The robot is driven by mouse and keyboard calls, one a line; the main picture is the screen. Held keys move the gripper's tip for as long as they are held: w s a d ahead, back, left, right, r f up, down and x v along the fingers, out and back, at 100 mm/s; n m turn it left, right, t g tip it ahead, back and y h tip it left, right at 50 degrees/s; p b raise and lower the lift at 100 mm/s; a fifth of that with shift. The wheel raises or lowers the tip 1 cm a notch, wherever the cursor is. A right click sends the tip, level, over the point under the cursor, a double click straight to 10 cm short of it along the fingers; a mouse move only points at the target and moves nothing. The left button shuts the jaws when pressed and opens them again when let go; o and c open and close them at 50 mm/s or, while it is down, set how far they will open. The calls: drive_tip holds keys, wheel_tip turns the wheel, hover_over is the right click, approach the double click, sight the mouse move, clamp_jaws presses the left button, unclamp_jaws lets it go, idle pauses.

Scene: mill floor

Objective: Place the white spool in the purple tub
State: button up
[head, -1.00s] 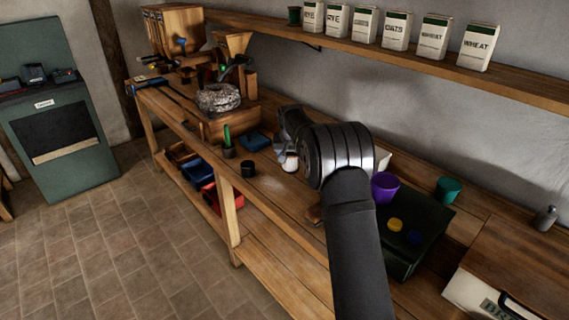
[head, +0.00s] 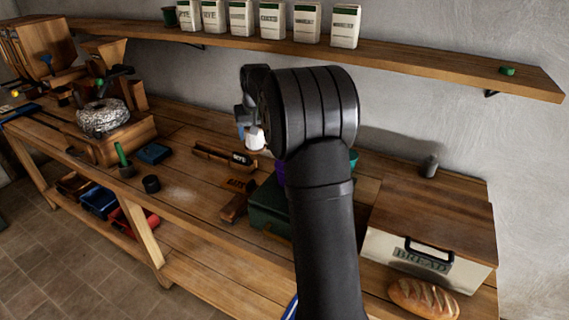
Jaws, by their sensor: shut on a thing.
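My gripper (head: 250,122) is left of my arm's big dark joint, above the bench. It is shut on the white spool (head: 255,139), which shows just below the fingers, apparently held above the bench top. The purple tub (head: 280,173) shows only as a sliver at the left edge of my arm, to the lower right of the spool. My arm hides most of it and its opening.
A dark green case (head: 268,208) stands below the purple tub, partly behind my arm. A teal tub (head: 353,159) peeks out right of my arm. A wooden tray (head: 222,157) lies left. A bread bin (head: 425,255) and loaf (head: 422,298) are at right.

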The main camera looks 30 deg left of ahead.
drive_tip(key=s+d+r, duration=0.1)
drive_tip(key=d+r, duration=0.4)
drive_tip(key=d, duration=0.7)
drive_tip(key=d+r, duration=0.5)
drive_tip(key=d, duration=0.7)
drive_tip(key=shift+s+a+f, duration=0.15)
drive_tip(key=shift+a+f, duration=2.45)
drive_tip(key=shift+a, duration=0.25)
drive_tip(key=shift+s+a+f, duration=0.15)
drive_tip(key=shift+a+f, duration=2.45)
drive_tip(key=shift+a, duration=0.2)
drive_tip(key=shift+f, duration=0.1)
drive_tip(key=o, duration=1)
drive_tip(key=shift+o, duration=0.2)
drive_tip(key=v, duration=1.2)
